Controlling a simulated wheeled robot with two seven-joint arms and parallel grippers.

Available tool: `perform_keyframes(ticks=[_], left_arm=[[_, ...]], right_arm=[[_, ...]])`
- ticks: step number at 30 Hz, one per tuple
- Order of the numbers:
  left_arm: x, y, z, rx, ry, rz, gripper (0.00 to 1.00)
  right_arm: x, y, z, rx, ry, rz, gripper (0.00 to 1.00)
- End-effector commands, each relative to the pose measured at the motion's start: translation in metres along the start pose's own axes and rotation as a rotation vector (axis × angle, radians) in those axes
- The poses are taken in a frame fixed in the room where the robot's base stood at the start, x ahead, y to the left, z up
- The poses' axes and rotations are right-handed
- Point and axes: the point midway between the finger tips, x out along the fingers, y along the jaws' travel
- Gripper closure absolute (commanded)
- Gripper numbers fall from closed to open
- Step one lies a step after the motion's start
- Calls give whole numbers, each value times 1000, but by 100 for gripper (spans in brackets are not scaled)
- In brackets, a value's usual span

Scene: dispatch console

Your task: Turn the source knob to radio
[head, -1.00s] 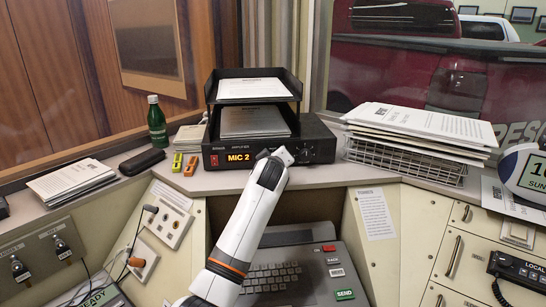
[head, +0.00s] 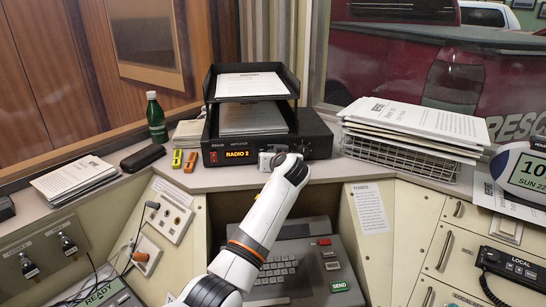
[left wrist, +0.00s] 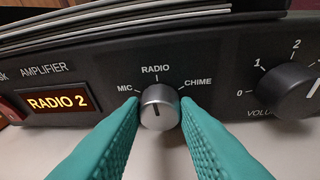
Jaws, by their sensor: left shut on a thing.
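The black amplifier (head: 318,138) stands on the counter under a paper tray. Its orange display (head: 237,154) reads RADIO 2, as it does in the left wrist view (left wrist: 58,103). The silver source knob (left wrist: 160,110) sits below the labels MIC, RADIO and CHIME. Its dark pointer line appears to point up toward RADIO. My left gripper (left wrist: 160,100) is shut on the knob, with one teal finger on each side. In the head view my left gripper (head: 270,160) is at the amplifier's front and hides the knob. My right gripper is not in view.
The dark volume knob (left wrist: 303,90) is close to the right of my fingers, and a red switch (left wrist: 11,107) is left of the display. A wire basket of papers (head: 400,157) stands to the right.

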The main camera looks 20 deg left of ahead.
Motion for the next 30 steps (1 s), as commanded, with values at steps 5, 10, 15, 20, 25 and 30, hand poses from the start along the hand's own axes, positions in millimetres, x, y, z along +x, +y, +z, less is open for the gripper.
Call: perform_keyframes(ticks=[5,10,15,20,25,30], left_arm=[[0,-1,-2,49,0,17,95],[0,-1,-2,66,-1,23,95],[0,-1,-2,69,-1,24,95],[0,-1,-2,68,-1,23,95],[0,-1,-1,68,-2,23,51],[0,-1,-1,67,-3,23,50]], right_arm=[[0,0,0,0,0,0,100],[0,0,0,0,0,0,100],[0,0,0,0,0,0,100],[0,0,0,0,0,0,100],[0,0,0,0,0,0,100],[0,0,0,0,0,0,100]])
